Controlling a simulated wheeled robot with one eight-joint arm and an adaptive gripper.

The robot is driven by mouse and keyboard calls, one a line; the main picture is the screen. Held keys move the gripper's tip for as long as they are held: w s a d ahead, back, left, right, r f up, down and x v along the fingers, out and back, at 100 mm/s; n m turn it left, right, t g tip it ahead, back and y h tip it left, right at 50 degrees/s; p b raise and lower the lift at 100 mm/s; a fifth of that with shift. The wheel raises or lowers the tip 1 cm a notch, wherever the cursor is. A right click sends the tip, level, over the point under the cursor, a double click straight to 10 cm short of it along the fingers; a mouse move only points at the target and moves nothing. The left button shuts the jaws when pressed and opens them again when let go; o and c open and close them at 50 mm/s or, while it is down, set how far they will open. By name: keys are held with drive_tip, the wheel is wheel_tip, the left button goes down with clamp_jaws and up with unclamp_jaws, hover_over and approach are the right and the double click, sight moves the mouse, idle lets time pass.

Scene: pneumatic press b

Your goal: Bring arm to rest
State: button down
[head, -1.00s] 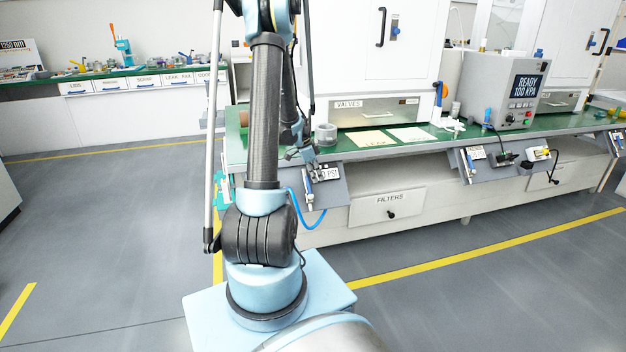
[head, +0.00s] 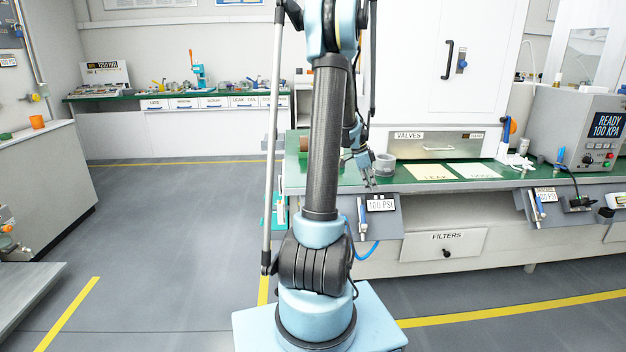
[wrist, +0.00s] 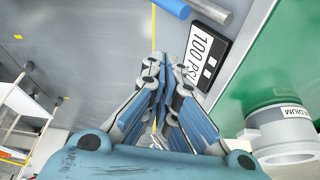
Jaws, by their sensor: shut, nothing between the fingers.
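My gripper (head: 371,180) hangs in front of the bench edge in the head view, fingers pointing down. It is near the 100 PSI sign (head: 381,204) on the sloped panel. In the wrist view my gripper (wrist: 168,72) is shut and empty, its blue-grey fingers close together. The 100 PSI sign (wrist: 204,52) lies just beyond and to the right of the fingertips there. Most of my arm stands upright in the middle of the head view and hides part of the bench behind it.
The green bench top (head: 480,178) carries a grey cup-like fitting (head: 386,167), two paper sheets and a gauge box reading READY 100 KPA (head: 585,130). The same fitting, labelled MEDIUM, shows in the wrist view (wrist: 279,130). Open floor (head: 180,230) lies to the left.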

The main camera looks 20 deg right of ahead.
drive_tip(key=s+a+r+n+t, duration=0.1)
drive_tip(key=s+a+r+n, duration=0.25)
drive_tip(key=a, duration=0.35)
drive_tip(key=s+a+r+n+y, duration=0.1)
drive_tip(key=s+a+r+n, duration=0.2)
drive_tip(key=a, duration=0.5)
drive_tip(key=s+a+r+n+t, duration=0.1)
drive_tip(key=s+a+n, duration=0.25)
drive_tip(key=a, duration=0.35)
drive_tip(key=s+a+f+n+t+y, duration=0.1)
drive_tip(key=s+a+f+n, duration=0.2)
drive_tip(key=s+a+n, duration=0.3)
drive_tip(key=s+a+f+n+y, duration=0.1)
drive_tip(key=s+a+f+n, duration=0.1)
drive_tip(key=s+a+n, duration=0.5)
drive_tip(key=s+a, duration=0.2)
drive_tip(key=shift+s+f+t+y, duration=0.3)
drive_tip(key=shift+s+f+t, duration=0.05)
drive_tip(key=shift+f+t, duration=0.05)
